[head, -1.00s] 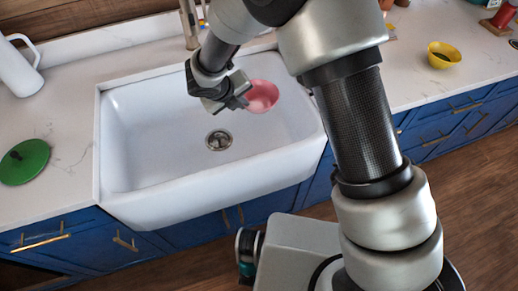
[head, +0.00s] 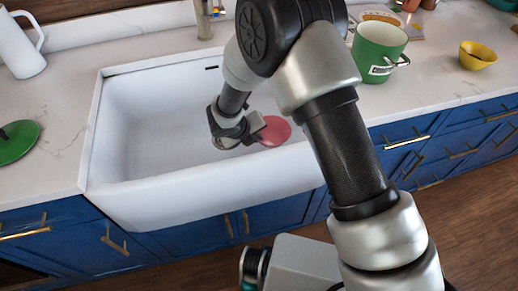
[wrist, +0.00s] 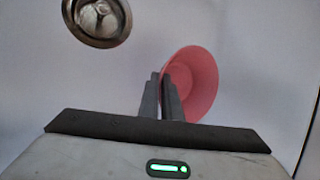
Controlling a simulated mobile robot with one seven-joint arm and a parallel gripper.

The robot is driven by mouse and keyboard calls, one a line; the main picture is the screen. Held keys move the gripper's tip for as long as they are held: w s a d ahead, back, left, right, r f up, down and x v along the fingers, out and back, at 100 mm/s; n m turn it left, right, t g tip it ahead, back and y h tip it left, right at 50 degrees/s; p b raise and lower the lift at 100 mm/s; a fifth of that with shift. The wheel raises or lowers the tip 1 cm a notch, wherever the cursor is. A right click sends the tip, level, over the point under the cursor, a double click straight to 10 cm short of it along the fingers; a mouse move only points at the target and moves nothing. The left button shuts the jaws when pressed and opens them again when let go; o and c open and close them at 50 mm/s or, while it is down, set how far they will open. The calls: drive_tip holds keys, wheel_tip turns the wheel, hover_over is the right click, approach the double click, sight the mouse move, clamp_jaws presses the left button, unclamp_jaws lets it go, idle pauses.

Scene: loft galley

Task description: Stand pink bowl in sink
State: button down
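The pink bowl (head: 274,131) is inside the white sink (head: 130,200), toward its right side. In the wrist view the bowl (wrist: 198,80) is tilted, its round inside showing, with its left rim at my fingers. My gripper (head: 252,127) is low in the sink, to the left of the bowl. In the wrist view my gripper's two fingers (wrist: 165,95) are close together, with the bowl's edge at them. Whether the bowl touches the sink floor cannot be told. The drain (wrist: 98,18) shows at the wrist view's upper left.
A faucet (head: 203,20) stands behind the sink. A green pot (head: 376,55) and a yellow bowl (head: 477,56) are on the right counter. A green lid (head: 17,141) and a white pitcher (head: 18,48) are on the left counter.

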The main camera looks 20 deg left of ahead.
drive_tip(key=shift+f+b, duration=0.5)
drive_tip(key=shift+f, duration=1.85)
drive_tip(key=c, duration=2)
unclamp_jaws()
drive_tip(key=p+v, duration=0.2)
drive_tip(key=v, duration=1)
drive_tip(key=shift+w+d+r, duration=0.1)
